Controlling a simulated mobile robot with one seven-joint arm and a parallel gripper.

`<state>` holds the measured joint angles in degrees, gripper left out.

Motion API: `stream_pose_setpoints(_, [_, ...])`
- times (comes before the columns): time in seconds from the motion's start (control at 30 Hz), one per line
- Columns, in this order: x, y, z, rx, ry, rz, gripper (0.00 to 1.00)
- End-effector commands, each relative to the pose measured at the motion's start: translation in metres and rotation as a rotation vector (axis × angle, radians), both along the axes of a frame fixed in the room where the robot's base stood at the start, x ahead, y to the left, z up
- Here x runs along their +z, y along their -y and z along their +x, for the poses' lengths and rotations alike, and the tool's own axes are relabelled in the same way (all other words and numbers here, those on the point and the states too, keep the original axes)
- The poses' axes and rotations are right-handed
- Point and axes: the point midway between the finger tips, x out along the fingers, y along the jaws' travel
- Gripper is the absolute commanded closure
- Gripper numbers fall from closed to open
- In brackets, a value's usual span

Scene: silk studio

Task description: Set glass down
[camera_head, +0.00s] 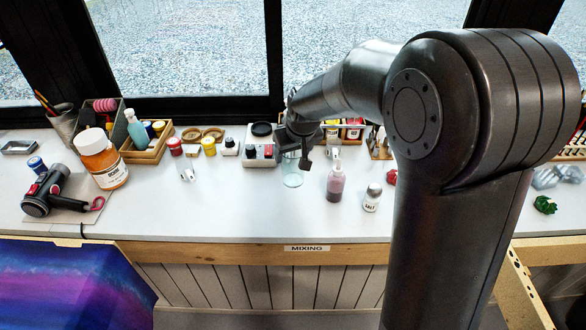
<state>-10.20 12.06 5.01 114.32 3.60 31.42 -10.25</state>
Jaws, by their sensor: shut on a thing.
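A clear glass (292,179) is at the middle of the white worktop in the head view. My gripper (301,160) is at its upper part, shut on it. The glass looks upright. Whether its base touches the worktop (255,215) or hangs just above it, I cannot tell. My gripper hides part of the glass's rim.
A bottle of dark liquid (335,184) and a salt jar (372,197) stand close at the right. An orange jar (101,160) stands farther left. The worktop's front strip is clear.

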Motion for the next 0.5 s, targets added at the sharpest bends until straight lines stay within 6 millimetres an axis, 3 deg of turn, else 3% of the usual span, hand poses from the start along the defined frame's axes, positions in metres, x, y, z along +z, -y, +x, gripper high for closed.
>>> stream_pose_setpoints(0.37, [-0.041, 0.000, 0.000, 0.000, -0.002, 0.000, 0.80])
stream_pose_setpoints(0.5, [-0.044, 0.000, 0.001, 0.001, 0.002, 0.000, 0.80])
